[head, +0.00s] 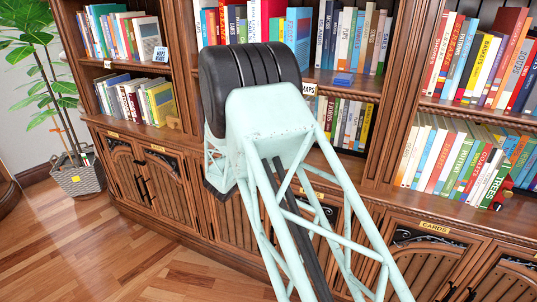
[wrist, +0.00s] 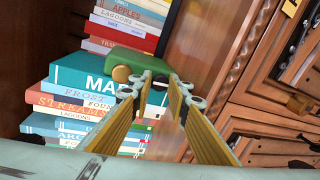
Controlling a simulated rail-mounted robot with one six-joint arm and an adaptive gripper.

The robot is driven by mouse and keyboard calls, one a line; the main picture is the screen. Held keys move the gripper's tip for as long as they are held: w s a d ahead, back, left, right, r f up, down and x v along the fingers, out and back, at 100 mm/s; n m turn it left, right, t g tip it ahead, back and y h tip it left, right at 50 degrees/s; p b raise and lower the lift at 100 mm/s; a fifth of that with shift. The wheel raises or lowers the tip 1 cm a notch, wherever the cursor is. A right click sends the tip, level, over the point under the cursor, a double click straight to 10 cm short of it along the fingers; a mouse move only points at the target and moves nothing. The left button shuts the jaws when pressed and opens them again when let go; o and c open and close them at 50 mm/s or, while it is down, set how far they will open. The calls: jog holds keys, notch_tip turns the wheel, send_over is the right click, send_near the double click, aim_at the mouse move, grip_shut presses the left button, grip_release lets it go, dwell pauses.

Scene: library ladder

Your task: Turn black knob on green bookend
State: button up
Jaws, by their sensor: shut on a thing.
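In the wrist view the green bookend (wrist: 151,64) stands against the books on a wooden shelf. A tan, rounded knob (wrist: 121,73) shows on its left part, beside my left fingertip. My gripper (wrist: 160,77) has its two fingertips at the front of the bookend, a small gap apart, shut on a part of it. In the head view my own arm blocks the sight of the gripper and the bookend.
In the head view bookshelves run above cabinet doors. A potted plant (head: 82,177) stands at left, and the floor (head: 95,245) in front is clear.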

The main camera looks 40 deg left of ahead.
jog(key=shift+m, duration=0.4)
jog(key=o, duration=0.8)
jog(key=shift+o, duration=0.2)
jog(key=shift+s, duration=0.1)
jog(key=v, duration=0.8)
jog(key=shift+r, duration=0.1)
jog(key=shift+d, duration=0.1)
dwell(0.5)
